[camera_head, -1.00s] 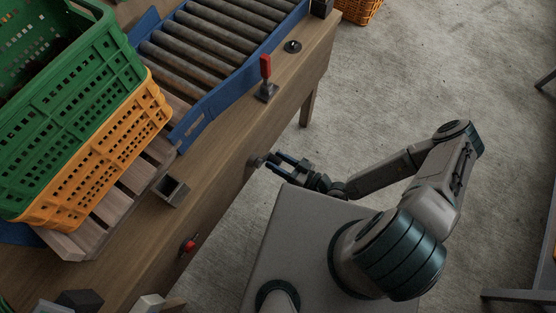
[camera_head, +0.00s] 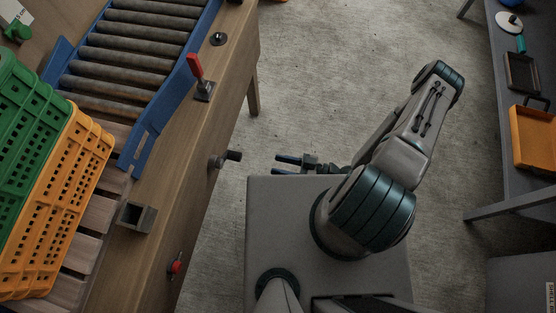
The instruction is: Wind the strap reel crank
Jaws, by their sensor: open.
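A small crank (camera_head: 225,158) with a dark handle sticks out from the side face of the wooden bench, in the middle of the head view. I take it to be the strap reel crank; no strap can be made out. My gripper (camera_head: 281,164) is to the right of the crank, over the floor, with a clear gap between them.
The bench (camera_head: 190,190) carries a blue-framed roller conveyor (camera_head: 128,50), a red-handled lever (camera_head: 198,78), a square metal tube (camera_head: 136,215) and stacked green (camera_head: 30,140) and orange (camera_head: 65,200) crates. A red knob (camera_head: 175,266) is on its side. A dark table (camera_head: 510,120) stands right.

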